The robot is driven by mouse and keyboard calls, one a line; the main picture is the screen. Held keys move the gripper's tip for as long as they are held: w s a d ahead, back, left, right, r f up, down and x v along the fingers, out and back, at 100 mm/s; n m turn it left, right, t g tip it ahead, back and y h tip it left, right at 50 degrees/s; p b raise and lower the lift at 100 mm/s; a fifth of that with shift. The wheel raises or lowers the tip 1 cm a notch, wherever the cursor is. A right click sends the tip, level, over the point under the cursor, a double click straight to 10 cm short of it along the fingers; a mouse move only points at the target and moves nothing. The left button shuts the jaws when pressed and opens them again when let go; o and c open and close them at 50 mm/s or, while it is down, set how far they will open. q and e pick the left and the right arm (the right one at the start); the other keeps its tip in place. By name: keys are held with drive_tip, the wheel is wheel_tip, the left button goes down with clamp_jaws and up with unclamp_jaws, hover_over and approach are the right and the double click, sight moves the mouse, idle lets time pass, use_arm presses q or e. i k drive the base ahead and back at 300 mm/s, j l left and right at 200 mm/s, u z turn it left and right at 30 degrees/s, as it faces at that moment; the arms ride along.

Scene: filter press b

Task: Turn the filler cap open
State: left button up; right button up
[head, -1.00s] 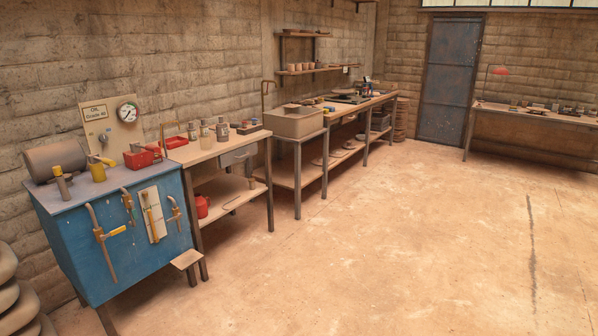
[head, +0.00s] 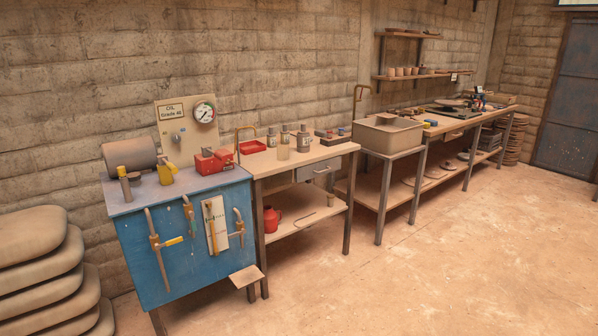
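The blue filter press cabinet (head: 150,262) stands at the left with a grey top. On the top are a grey drum (head: 130,153), a short dark post with a yellow upper part (head: 124,174), a yellow cylinder with a lever-like bar (head: 166,177) and a red box-like unit (head: 212,162). Which part is the filler cap I cannot tell at this distance. Pipes with a yellow handle (head: 173,241) and a white panel (head: 215,225) are on the front. Neither of my grippers is in view.
Stacked sacks (head: 40,272) lie at the left. The floor (head: 430,275) in front is clear.

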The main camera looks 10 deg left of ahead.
sight(132, 177)
drive_tip(key=i+j+u, duration=0.15)
drive_tip(key=i+u, duration=0.6)
drive_tip(key=i, duration=0.1)
